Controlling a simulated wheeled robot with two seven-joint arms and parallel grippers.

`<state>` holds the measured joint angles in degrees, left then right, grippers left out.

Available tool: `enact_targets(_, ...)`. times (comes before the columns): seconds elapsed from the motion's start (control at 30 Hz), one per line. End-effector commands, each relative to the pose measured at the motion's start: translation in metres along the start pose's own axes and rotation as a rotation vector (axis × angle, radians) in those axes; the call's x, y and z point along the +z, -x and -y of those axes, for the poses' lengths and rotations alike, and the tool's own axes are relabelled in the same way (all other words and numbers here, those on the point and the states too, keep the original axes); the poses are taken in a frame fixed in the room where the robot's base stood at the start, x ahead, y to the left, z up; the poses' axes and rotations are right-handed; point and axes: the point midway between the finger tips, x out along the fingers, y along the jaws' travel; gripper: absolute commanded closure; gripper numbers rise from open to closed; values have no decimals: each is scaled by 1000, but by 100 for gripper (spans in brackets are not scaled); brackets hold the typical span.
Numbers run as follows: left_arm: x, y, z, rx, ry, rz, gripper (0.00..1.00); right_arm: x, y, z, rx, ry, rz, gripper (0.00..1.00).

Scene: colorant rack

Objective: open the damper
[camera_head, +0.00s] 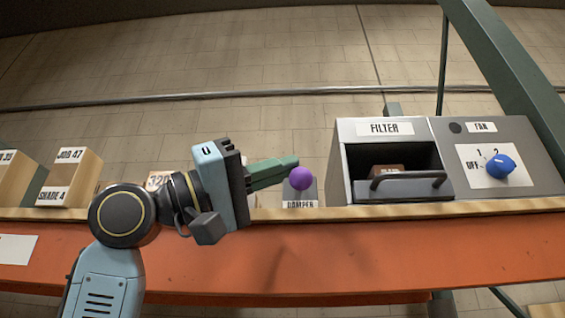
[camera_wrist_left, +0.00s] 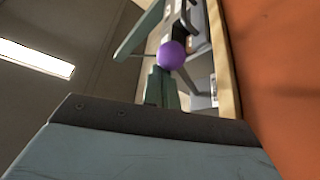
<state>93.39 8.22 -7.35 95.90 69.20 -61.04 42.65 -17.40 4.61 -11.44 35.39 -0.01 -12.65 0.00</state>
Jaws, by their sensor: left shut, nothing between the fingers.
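The damper (camera_head: 300,190) is a grey lever block with a purple ball knob (camera_head: 301,178) and a "DAMPER" label at its foot. It stands on the shelf edge, left of the filter box. My left gripper (camera_head: 296,161) is shut and empty, with its green fingertips right at the upper left of the knob. In the left wrist view the purple knob (camera_wrist_left: 171,55) shows just beyond the tips of the shut green fingers (camera_wrist_left: 158,72). I cannot tell whether the fingers touch it. My right gripper is not in view.
The filter box (camera_head: 385,128) with a dark handle (camera_head: 408,177) and the fan panel with a blue dial (camera_head: 500,166) stand to the right. Labelled wooden blocks (camera_head: 70,178) stand at the left. A green post (camera_head: 515,75) rises at the right.

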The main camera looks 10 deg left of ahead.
Motion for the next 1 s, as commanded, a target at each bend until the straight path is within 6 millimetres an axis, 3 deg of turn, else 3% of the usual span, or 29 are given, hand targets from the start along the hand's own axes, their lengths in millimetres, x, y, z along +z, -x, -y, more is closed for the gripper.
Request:
enact_targets(0.17,6,2,6,1,1,1,100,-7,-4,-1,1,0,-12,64)
enact_targets(0.87,10,3,10,-3,2,7,100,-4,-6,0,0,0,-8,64)
enact_targets(1.0,11,11,14,-3,4,7,100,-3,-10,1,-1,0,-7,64)
